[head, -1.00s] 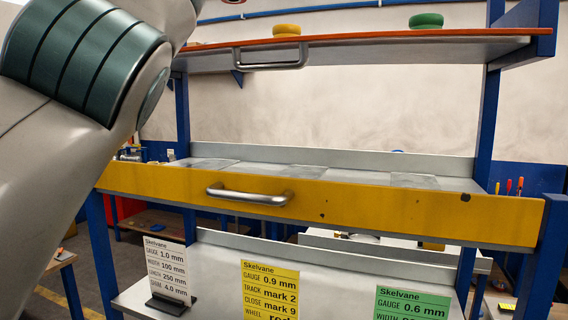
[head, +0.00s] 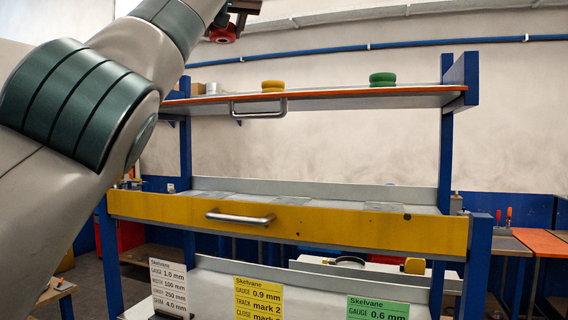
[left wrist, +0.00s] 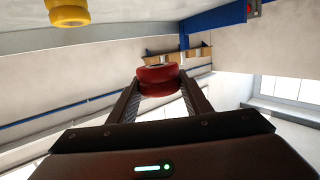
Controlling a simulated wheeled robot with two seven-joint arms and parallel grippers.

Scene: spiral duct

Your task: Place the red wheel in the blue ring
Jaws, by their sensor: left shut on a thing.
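My left gripper (head: 234,12) is at the top of the head view, above the left end of the upper shelf. It is shut on the red wheel (head: 222,35), which hangs clear of the shelf. In the left wrist view the red wheel (left wrist: 158,80) sits between the two fingertips. A yellow wheel (head: 272,86) and a green wheel (head: 382,79) stand on the upper shelf. The yellow wheel also shows in the left wrist view (left wrist: 68,12). I cannot make out the blue ring in either view. My right gripper is not in view.
The upper shelf (head: 330,97) has an orange front edge and a metal handle. Below it is a yellow-fronted shelf (head: 340,226) with flat grey plates. Lower down stand a white card (head: 168,287), a yellow card (head: 257,300) and a green card (head: 378,308). Blue posts frame the rack.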

